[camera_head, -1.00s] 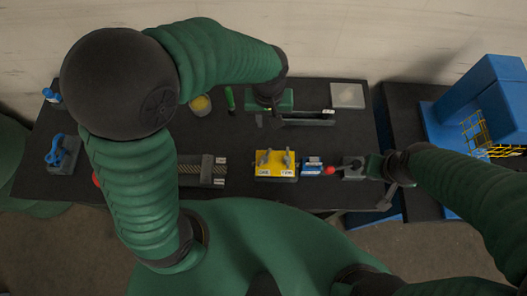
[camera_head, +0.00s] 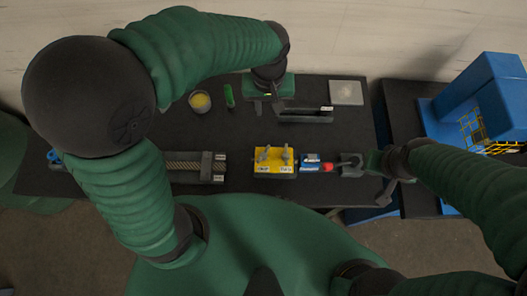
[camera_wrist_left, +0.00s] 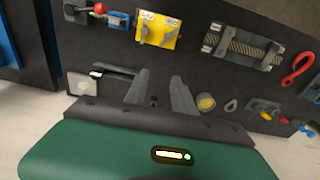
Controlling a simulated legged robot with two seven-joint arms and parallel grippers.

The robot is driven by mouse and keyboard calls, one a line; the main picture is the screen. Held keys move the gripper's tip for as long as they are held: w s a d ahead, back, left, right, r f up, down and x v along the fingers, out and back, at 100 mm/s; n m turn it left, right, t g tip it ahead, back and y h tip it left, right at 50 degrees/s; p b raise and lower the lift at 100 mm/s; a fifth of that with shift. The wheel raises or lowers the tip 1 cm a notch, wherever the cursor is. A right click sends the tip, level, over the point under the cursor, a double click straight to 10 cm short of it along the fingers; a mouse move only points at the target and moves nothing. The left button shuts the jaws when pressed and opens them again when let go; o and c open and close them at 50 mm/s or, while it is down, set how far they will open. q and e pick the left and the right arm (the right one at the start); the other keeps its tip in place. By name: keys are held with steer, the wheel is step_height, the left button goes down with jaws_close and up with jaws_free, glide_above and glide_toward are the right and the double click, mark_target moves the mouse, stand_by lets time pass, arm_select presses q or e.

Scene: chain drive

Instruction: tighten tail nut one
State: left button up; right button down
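The chain unit (camera_head: 185,167) lies left of centre on the dark bench, partly behind my left arm. It also shows in the left wrist view (camera_wrist_left: 243,44). Two small pale-labelled ends (camera_head: 219,157) and (camera_head: 219,178) sit at its right end; the nuts are too small to make out. My left gripper (camera_head: 268,107) is above the far side of the bench, away from the chain unit. Its fingers stand apart with nothing held between them in the left wrist view (camera_wrist_left: 157,88). My right gripper (camera_head: 375,178) is beside a grey block (camera_head: 350,170); its fingers are unclear.
A dark bar (camera_head: 308,117) lies right of my left gripper.

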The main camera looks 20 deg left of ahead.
arm_select(q)
step_height(320, 180, up, 13)
steer(key=b, duration=0.1)
steer(key=shift+s+b, duration=0.35)
